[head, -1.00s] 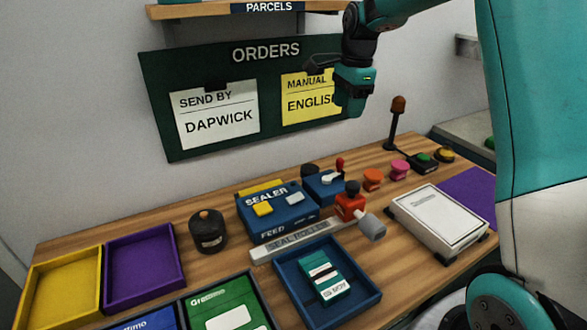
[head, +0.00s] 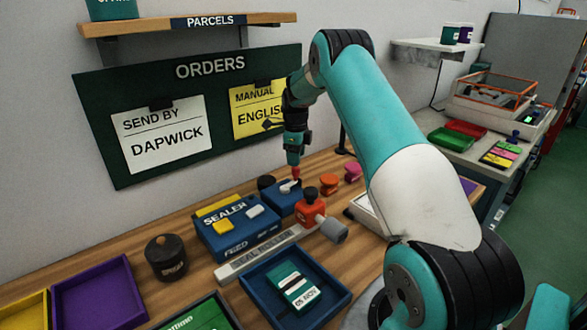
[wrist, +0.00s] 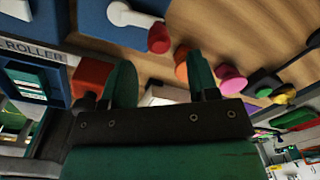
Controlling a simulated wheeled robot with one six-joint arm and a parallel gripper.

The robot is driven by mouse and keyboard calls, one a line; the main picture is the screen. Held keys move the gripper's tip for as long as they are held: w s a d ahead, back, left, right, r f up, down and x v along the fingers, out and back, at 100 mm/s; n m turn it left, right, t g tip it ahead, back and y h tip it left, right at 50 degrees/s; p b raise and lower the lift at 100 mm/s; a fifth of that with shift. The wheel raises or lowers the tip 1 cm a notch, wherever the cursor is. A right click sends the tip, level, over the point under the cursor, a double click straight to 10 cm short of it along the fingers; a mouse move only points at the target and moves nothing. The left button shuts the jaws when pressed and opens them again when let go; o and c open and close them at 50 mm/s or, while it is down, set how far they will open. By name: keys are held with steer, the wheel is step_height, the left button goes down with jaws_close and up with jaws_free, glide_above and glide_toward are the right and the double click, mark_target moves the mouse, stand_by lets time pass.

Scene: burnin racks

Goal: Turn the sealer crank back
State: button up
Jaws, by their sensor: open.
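The blue sealer (head: 237,232) stands on the wooden bench, with a smaller blue box (head: 284,204) at its right end. A pale crank arm (head: 288,186) with a red knob (head: 296,173) sits on that box. In the wrist view the crank arm (wrist: 128,14) and the red knob (wrist: 158,38) lie just beyond my fingertips. My gripper (head: 294,161) points down right above the knob. In the wrist view its two green fingers (wrist: 161,66) are apart with nothing held between them. Whether the fingers touch the knob is not clear.
A red-orange press with a grey handle (head: 333,230) stands right of the crank. Orange (head: 329,183) and pink (head: 352,171) knobs stand behind it. A blue tray (head: 256,290) with a green box lies in front. The orders board (head: 235,68) hangs behind.

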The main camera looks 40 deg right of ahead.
mark_target(295, 168)
step_height(295, 168, down, 6)
steer(key=shift+w+r+p, duration=0.1)
steer(key=shift+r+p, duration=0.05)
steer(key=shift+p, duration=0.25)
steer(key=c, duration=0.9)
steer(key=shift+a, duration=0.2)
steer(key=shift+d, duration=0.1)
